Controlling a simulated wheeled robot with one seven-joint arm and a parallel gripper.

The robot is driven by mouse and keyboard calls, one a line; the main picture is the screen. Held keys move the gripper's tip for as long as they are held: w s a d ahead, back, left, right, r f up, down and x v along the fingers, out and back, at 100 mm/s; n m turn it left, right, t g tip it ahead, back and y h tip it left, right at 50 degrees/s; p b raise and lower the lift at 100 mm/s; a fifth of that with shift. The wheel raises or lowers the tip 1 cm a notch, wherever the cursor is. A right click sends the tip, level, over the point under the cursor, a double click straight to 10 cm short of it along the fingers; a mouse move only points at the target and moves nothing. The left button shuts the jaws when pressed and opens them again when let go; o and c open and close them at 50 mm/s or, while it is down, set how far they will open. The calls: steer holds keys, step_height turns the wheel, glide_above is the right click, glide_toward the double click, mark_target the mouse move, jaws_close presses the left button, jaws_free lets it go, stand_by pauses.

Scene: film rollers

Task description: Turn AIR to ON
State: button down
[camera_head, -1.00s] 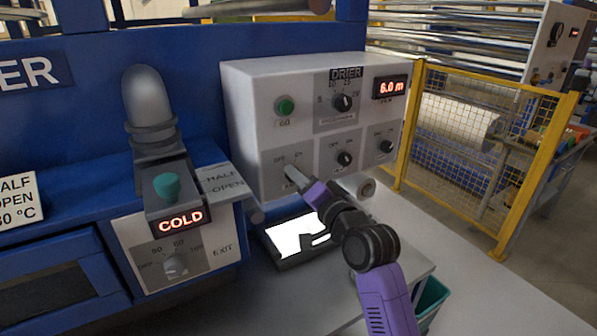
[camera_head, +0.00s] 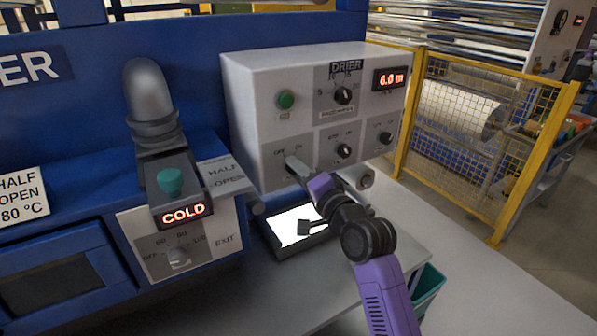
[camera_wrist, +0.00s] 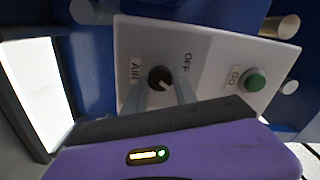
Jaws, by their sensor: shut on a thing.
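The AIR knob (camera_wrist: 161,79) is a small black dial with a light pointer mark on the drier control box (camera_head: 243,95). In the wrist view it sits between my gripper's fingers (camera_wrist: 172,92), with the label AIR on its left and OFF above right. In the head view my gripper (camera_head: 292,163) reaches the lower left panel of the box and hides the knob there; the OFF label shows to its upper left. My gripper is shut on the knob.
Other dials sit close by on the box, including a lower middle knob (camera_head: 344,150) and a right knob (camera_head: 385,137). A green button (camera_head: 286,100) is above. A lit tablet-like screen (camera_head: 296,226) lies below my arm. A yellow fence (camera_head: 490,150) stands right.

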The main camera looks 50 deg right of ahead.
steer(key=c, duration=1)
jaws_free()
steer(key=b+v, duration=0.2)
steer(key=v, duration=0.6)
